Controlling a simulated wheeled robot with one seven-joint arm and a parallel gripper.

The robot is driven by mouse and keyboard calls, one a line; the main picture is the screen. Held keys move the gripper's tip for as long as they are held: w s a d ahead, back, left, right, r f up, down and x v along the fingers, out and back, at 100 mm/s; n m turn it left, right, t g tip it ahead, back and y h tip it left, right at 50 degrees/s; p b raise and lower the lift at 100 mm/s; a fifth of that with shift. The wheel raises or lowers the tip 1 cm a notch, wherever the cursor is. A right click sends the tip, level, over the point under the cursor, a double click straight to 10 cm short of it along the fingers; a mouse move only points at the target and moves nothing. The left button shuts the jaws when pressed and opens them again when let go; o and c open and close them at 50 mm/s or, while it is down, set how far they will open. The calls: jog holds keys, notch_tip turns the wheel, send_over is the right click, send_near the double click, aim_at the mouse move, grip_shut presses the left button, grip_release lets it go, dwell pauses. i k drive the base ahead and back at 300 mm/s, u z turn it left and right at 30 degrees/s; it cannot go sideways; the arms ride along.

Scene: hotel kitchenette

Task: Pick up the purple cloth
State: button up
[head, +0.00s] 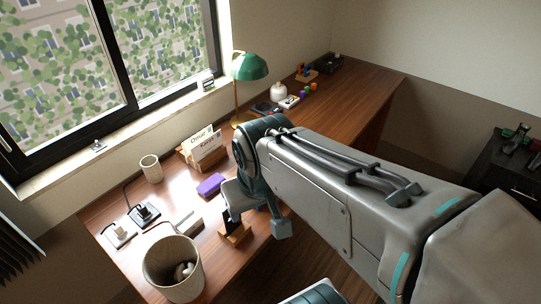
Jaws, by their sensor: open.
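The purple cloth (211,185) looks like a small folded block lying flat on the wooden desk, left of my gripper. My gripper (257,215) is at the end of my arm, over the desk's front edge, to the right of the cloth and apart from it. It is open, with nothing seen between its fingers. My arm hides part of the desk behind it.
A beige bin-like cup (173,267) stands at the near left. A wooden stand (235,236) is below my gripper.

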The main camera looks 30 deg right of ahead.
aim_at(213, 184)
jog(key=z, duration=0.4)
jog(key=k, duration=0.5)
jog(key=z, duration=0.95)
jog(key=i, duration=1.1)
jog(key=u, duration=1.05)
jog(key=i, duration=0.5)
jog(key=u, duration=0.6)
